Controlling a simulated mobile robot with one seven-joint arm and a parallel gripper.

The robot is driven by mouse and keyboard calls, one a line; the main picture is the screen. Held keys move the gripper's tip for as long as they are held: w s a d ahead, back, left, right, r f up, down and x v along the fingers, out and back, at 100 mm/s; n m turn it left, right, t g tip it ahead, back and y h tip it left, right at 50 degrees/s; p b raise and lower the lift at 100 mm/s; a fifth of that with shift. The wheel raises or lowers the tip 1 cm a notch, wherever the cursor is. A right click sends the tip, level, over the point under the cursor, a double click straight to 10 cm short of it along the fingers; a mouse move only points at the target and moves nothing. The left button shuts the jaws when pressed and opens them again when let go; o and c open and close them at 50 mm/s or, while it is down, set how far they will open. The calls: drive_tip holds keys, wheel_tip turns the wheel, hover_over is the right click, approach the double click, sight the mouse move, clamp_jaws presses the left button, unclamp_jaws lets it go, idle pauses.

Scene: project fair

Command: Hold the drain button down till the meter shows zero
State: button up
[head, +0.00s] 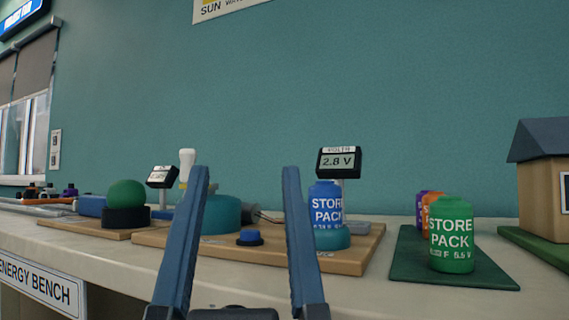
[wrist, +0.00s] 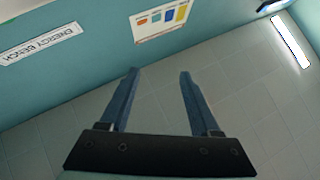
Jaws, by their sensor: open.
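A blue drain button (head: 249,238) with a dark base sits on a wooden board (head: 345,258) on the bench. A meter (head: 339,161) on a post behind it reads 2.8 V. A blue store pack (head: 327,208) stands upright in a teal holder on the same board, right of the button. My gripper (head: 245,172) is open and empty; its two blue fingers rise in front of the board, and the button shows between them. In the wrist view my open fingers (wrist: 160,72) face the wall and floor, with nothing between them.
A green store pack (head: 451,235) and orange and purple ones stand on a dark green mat (head: 408,262) to the right. A green ball on a black base (head: 126,217) is at left. A second, smaller meter (head: 162,176) stands behind it. A model house (head: 542,175) is at far right.

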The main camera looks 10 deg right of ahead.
drive_tip(key=shift+c, duration=0.3)
clamp_jaws()
idle(1.6)
